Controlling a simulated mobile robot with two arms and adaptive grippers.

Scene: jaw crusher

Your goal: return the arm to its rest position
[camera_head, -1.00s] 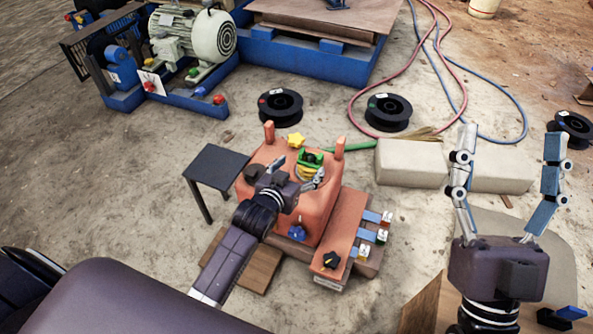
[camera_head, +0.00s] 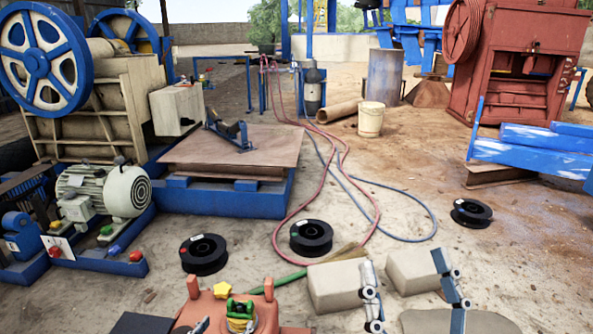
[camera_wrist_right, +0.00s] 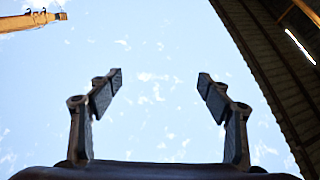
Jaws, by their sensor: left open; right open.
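My right gripper (camera_head: 404,266) is at the lower right of the head view, pointing up with its two fingers wide apart. In the right wrist view my right gripper (camera_wrist_right: 160,78) is open and empty, with sky between the fingers. My left gripper (camera_head: 203,326) is at the bottom edge of the head view, over the orange control box (camera_head: 222,305). Only a small part of a finger shows; the rest of the left gripper and its arm are cut off by the frame.
Pale blocks (camera_head: 337,287) stand behind my right gripper. Black spools (camera_head: 311,238), a red hose (camera_head: 279,232) and a blue platform (camera_head: 225,200) lie further back.

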